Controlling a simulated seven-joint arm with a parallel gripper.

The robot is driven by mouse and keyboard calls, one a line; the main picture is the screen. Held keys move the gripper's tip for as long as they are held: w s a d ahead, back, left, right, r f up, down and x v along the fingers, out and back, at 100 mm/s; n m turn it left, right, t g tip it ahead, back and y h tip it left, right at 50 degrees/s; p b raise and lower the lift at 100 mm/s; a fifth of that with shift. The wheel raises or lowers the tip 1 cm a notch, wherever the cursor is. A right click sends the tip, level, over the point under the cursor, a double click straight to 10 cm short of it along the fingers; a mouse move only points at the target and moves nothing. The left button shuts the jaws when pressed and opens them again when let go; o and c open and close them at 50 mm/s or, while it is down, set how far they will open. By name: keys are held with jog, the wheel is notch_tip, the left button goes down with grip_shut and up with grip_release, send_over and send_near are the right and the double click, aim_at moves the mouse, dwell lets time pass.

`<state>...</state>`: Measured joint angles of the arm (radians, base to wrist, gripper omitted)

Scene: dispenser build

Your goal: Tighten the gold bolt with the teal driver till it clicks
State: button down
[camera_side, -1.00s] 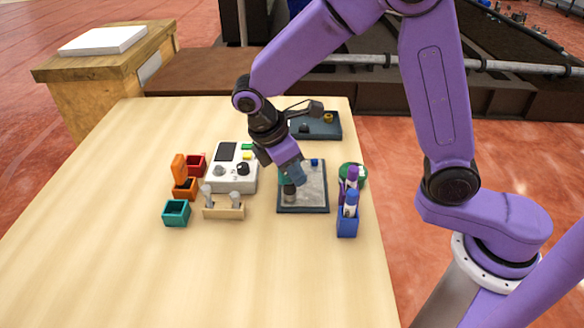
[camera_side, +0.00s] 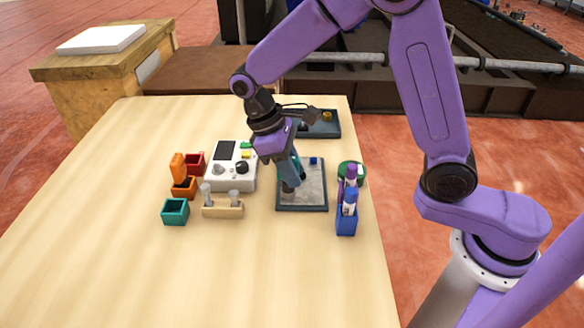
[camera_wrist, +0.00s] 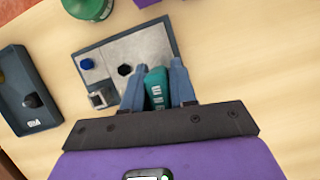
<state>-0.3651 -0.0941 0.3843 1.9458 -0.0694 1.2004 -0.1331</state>
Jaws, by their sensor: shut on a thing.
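My gripper (camera_side: 292,178) is over the grey work plate (camera_side: 320,196). In the wrist view my gripper (camera_wrist: 157,88) is shut on the teal driver (camera_wrist: 155,88), which sits between the two blue fingers. In the side view a bit of the teal driver (camera_side: 298,163) shows behind the fingers; I cannot tell whether its tip touches anything. A small gold piece (camera_side: 327,116), perhaps the gold bolt, is on the dark tray at the back. I cannot make out gold on the plate. A blue bolt (camera_wrist: 87,63) and a black piece (camera_wrist: 125,69) show on the plate.
A dark tray (camera_wrist: 18,75) lies beyond the plate. A white control box (camera_side: 230,178), a wooden rack (camera_side: 222,211), an empty teal holder (camera_side: 175,212) and an orange holder (camera_side: 184,188) stand left. A blue marker cup (camera_side: 346,225) and green tin (camera_side: 350,170) stand right. The front table is clear.

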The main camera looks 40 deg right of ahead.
aim_at(296, 159)
jog(key=shift+m+y, duration=0.4)
jog(key=shift+m, duration=0.5)
jog(key=shift+r, duration=0.1)
jog(key=shift+r, duration=2.2)
